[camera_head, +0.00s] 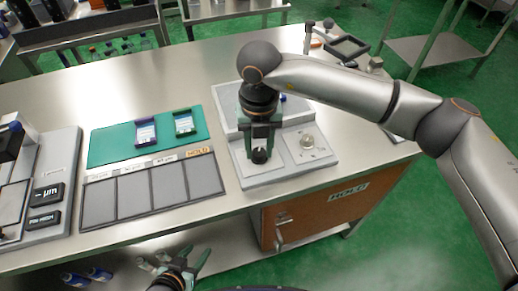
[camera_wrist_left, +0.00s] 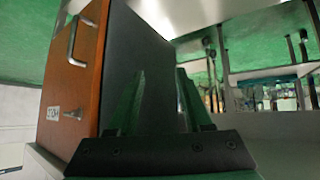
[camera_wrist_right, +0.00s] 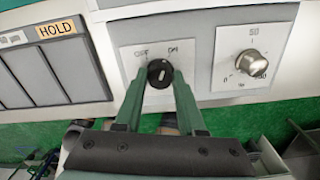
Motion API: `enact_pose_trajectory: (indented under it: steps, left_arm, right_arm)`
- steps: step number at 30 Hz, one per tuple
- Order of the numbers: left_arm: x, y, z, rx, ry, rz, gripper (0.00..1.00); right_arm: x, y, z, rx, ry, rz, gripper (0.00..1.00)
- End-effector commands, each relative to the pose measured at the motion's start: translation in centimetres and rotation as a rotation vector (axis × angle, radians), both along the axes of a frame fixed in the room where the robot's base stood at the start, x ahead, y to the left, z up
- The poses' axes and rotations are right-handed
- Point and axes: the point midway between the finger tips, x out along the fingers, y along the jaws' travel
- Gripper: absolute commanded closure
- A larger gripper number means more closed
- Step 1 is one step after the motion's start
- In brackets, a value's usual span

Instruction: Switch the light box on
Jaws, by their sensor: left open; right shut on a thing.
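The light box (camera_head: 235,175) is a pale grey unit at the front edge of the steel table. Its front panel has a black round switch knob (camera_wrist_right: 159,72) between the printed words OFF and ON. My right gripper (camera_head: 259,150) reaches down over the panel and is shut on this knob; its fingers (camera_wrist_right: 160,82) sit on either side of it in the right wrist view. A light mark shows on the knob, but its exact direction is hard to tell. My left gripper (camera_head: 193,262) is open and empty, low in front of the table.
A silver dial (camera_head: 307,141) sits right of the knob. Left of the box are a grey panelled tray (camera_head: 150,192) labelled HOLD and a green mat (camera_head: 105,147) with purple and green frames. An orange cabinet (camera_head: 330,207) stands below the table, near my left gripper.

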Motion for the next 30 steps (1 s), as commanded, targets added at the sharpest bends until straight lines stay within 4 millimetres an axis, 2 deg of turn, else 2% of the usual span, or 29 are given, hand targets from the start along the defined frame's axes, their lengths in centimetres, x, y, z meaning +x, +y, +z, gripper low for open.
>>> enact_pose_trajectory:
  steps: [11, 28, 29, 30]
  left_arm:
    - [0.79, -0.92, 0.32, -0.015, -0.019, -0.014, 0.50]
    - [0.84, -0.74, 0.15, -0.010, -0.016, -0.014, 0.50]
    - [0.85, -0.73, 0.14, -0.010, -0.016, -0.014, 0.50]
    - [0.85, -0.71, 0.14, -0.009, -0.016, -0.013, 0.50]
  right_arm:
    - [0.03, -0.01, 0.05, 0.001, -0.001, -0.167, 1.00]
    - [0.05, 0.00, 0.12, 0.001, -0.002, -0.196, 1.00]
    - [0.05, 0.00, 0.12, 0.001, -0.002, -0.195, 0.58]
    - [0.05, 0.00, 0.11, 0.001, -0.002, -0.195, 0.53]
